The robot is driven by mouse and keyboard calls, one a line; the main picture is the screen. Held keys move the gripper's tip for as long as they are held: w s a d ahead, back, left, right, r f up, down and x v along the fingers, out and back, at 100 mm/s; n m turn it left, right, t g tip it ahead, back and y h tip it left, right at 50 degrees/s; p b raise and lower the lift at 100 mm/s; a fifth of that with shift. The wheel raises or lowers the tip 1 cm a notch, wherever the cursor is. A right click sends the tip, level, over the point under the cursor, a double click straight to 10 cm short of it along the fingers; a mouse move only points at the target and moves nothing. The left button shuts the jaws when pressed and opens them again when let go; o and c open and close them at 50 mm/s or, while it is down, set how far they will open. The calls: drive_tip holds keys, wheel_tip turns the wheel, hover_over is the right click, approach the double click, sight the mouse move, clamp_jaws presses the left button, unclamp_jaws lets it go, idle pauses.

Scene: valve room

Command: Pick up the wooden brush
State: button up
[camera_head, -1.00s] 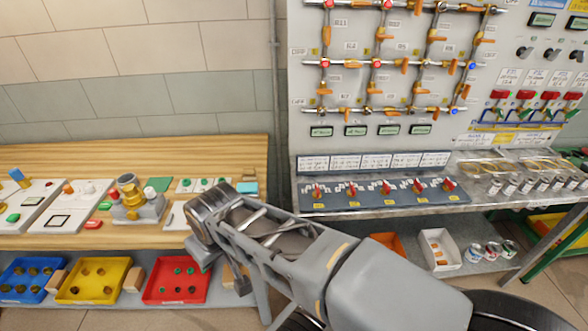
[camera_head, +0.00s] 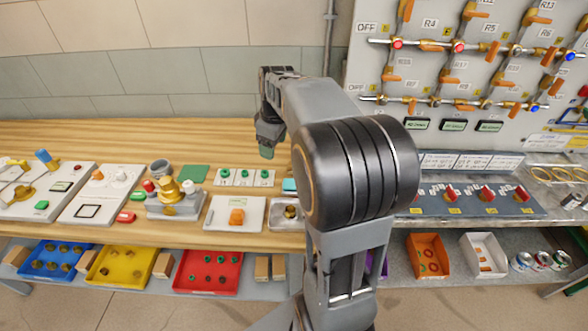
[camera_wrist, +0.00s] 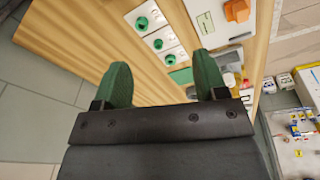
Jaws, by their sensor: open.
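I cannot pick out a wooden brush in either view; my arm hides part of the wooden bench in the head view. My gripper (camera_head: 267,148) is above the back of the bench (camera_head: 225,137), left of my raised arm. In the wrist view my gripper (camera_wrist: 162,62) has its two green fingers wide apart with nothing between them but the bench and boards beyond.
A white board with green knobs (camera_head: 244,177), a green pad (camera_head: 194,174), a white board with an orange block (camera_head: 237,216) and a brass valve (camera_head: 170,192) stand on the bench. Colored trays, including a red one (camera_head: 208,271), sit below. The valve panel (camera_head: 440,62) rises at right.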

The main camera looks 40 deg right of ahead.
drive_tip(key=w+d+f+n+g, duration=0.1)
drive_tip(key=w+d+f+n, duration=0.1)
drive_tip(key=d, duration=0.4)
drive_tip(key=w+d+f+n, duration=0.2)
drive_tip(key=w+d+f, duration=0.1)
drive_tip(key=d, duration=0.3)
drive_tip(key=shift+y, duration=0.5)
drive_tip(key=f, duration=0.7)
drive_tip(key=shift+w+a+f, duration=0.3)
drive_tip(key=shift+a+f, duration=0.05)
drive_tip(key=shift+f, duration=1.35)
drive_tip(key=shift+a+f, duration=0.15)
drive_tip(key=shift+f, duration=1.35)
drive_tip(key=c, duration=1)
